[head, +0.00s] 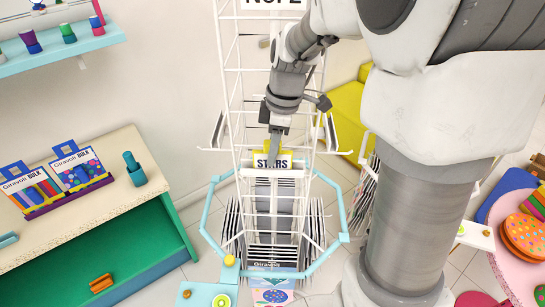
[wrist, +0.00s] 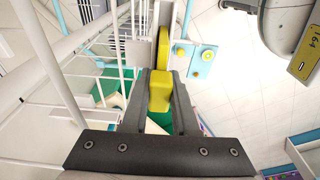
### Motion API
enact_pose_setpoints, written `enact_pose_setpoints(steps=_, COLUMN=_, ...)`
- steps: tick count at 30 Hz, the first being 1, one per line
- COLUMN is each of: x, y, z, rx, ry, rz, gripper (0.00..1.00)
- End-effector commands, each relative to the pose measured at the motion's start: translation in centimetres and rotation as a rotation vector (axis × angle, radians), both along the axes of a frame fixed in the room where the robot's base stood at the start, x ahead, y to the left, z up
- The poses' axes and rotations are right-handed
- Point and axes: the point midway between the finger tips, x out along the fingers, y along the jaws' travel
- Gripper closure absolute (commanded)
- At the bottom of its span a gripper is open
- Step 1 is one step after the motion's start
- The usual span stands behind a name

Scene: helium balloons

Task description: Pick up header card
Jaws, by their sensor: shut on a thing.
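A header card (head: 272,161) lettered "STARS" shows in the head view, white with dark letters and yellow parts around it. It is in front of the white wire rack, near the middle of the picture. My gripper (head: 276,141) comes down onto its top edge. In the wrist view my gripper (wrist: 159,95) is shut on a yellow piece (wrist: 159,90) of the card, between its two dark fingers. The card's lettered face is not visible there. I cannot tell whether the card touches the rack.
The white wire rack (head: 236,70) stands close around my gripper, with a light blue ring (head: 213,212) below. Another lettered card (head: 273,3) is at its top. A counter (head: 90,205) with balloon packs is left. A pink table (head: 493,243) is right.

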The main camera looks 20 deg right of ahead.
Motion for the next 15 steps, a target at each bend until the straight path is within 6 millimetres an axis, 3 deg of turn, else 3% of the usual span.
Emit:
enact_pose_setpoints(steps=8, x=0.0, y=0.0, z=0.3, rx=0.0, ry=-0.002, rz=0.0, gripper=1.0)
enact_pose_setpoints(steps=11, x=0.1, y=0.0, z=1.2, rx=0.0, ry=-0.004, rz=-0.001, gripper=1.0)
enact_pose_setpoints(steps=15, x=0.1, y=0.0, z=3.9, rx=0.0, ry=-0.007, rz=0.001, gripper=1.0)
